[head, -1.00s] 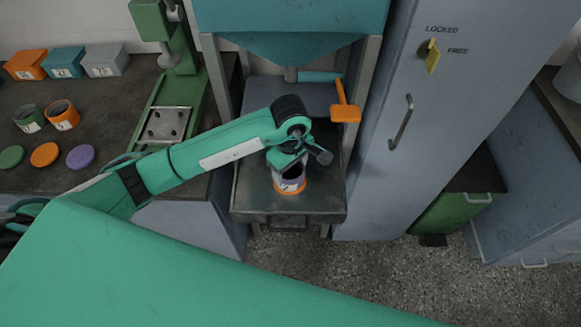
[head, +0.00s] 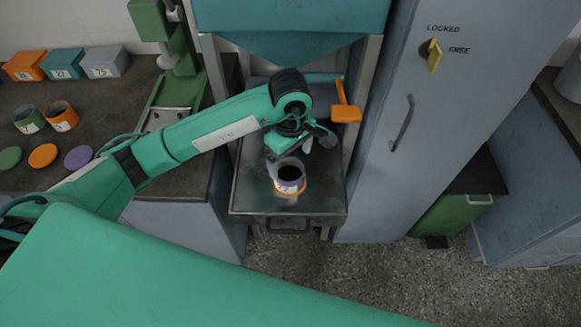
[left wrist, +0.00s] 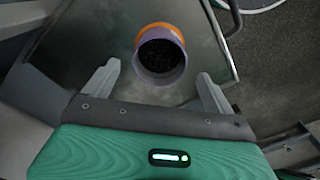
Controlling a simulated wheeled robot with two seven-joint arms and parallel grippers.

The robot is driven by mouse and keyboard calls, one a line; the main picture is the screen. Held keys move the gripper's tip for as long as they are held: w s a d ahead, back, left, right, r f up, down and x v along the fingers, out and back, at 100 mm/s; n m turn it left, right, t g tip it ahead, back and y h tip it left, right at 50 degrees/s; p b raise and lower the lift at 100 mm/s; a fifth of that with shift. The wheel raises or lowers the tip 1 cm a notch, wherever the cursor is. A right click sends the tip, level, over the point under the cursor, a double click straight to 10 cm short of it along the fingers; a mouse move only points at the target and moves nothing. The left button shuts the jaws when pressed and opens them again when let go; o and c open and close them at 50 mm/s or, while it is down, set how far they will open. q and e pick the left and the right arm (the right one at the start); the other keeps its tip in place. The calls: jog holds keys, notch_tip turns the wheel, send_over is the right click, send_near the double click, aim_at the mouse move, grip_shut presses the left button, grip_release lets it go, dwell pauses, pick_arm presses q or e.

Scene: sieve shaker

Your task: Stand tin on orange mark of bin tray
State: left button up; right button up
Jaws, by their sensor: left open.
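A purple tin (head: 290,176) with a dark, open top stands upright on the metal bin tray (head: 252,194). An orange ring, the mark (head: 291,191), shows around the foot of the tin on its near side. The left wrist view shows the tin (left wrist: 161,68) from above, with the orange mark (left wrist: 158,29) curving along its far side. My left gripper (head: 300,148) is just behind and above the tin in the head view. Its fingers (left wrist: 158,88) are spread apart, one on each side of the tin's near part, with gaps to it. My right gripper is not in view.
A teal hopper (head: 290,20) hangs above the tray, with an orange-handled lever (head: 346,113) at its right. A grey cabinet (head: 400,150) stands close to the right. The left bench holds two tins, coloured lids and small boxes (head: 62,64).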

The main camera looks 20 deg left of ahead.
pick_arm(q)
notch_tip(320, 180, up, 6)
jog(key=shift+b, duration=0.3)
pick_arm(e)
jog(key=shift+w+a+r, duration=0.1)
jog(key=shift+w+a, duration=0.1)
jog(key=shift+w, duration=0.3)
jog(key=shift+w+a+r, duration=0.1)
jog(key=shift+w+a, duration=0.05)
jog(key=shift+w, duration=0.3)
